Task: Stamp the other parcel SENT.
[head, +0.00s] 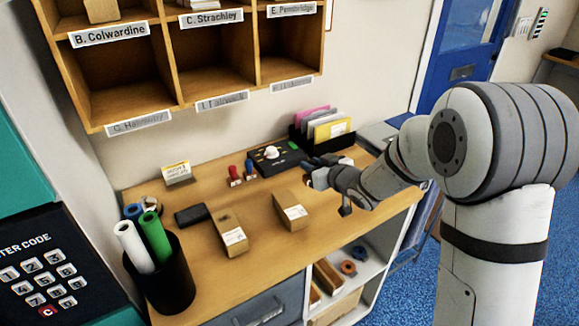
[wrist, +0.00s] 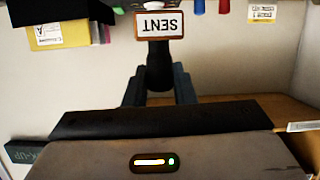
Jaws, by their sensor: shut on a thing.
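My gripper (head: 316,176) is near the right end of the workbench, to the right of the parcels. In the wrist view my gripper (wrist: 158,88) is shut on the dark handle of the SENT stamp (wrist: 160,52). The white, brown-edged block with SENT on it shows upside down there. One brown parcel (head: 291,211) with a white label lies on the bench, nearer my gripper. A second brown parcel (head: 229,234), also labelled, lies to its left. A small dark mark shows on its top, too small to read.
A black tray (head: 271,158) with small items lies behind the parcels, beside red and blue stamps (head: 235,176). A black file rack (head: 325,131) stands at the back right. A dark box (head: 191,215) and a pot of rolls (head: 171,282) stand left. Pigeonholes (head: 132,85) overhang the back.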

